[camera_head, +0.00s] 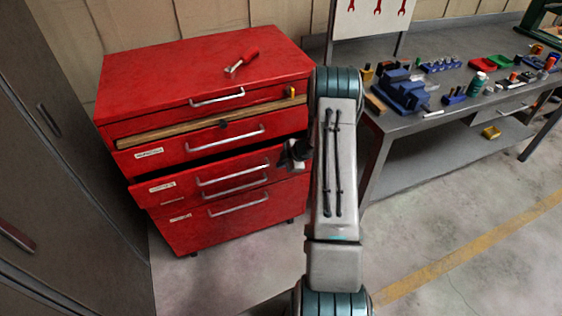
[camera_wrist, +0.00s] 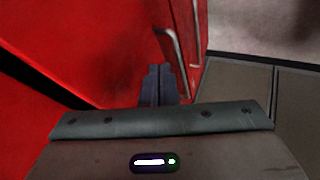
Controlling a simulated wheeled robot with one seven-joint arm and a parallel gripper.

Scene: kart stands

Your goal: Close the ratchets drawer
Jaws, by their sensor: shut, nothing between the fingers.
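The red tool cabinet (camera_head: 240,55) stands at the left in the head view, with labels too small to read, so I cannot tell which drawer is the ratchets one. One middle drawer (camera_head: 180,194) sticks out, with a dark gap above its front edge. My gripper (camera_head: 297,155) is shut and empty at the right end of that drawer's front; the head view does not show whether it touches. In the wrist view the closed fingers (camera_wrist: 158,85) point at a red front, with a metal handle (camera_wrist: 174,45) just beyond them. A dark gap (camera_wrist: 40,80) shows at the left.
A grey workbench (camera_head: 420,122) with several small items stands at the right. A dark locker (camera_head: 50,120) stands close at the left. Floor is clear between cabinet and bench front.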

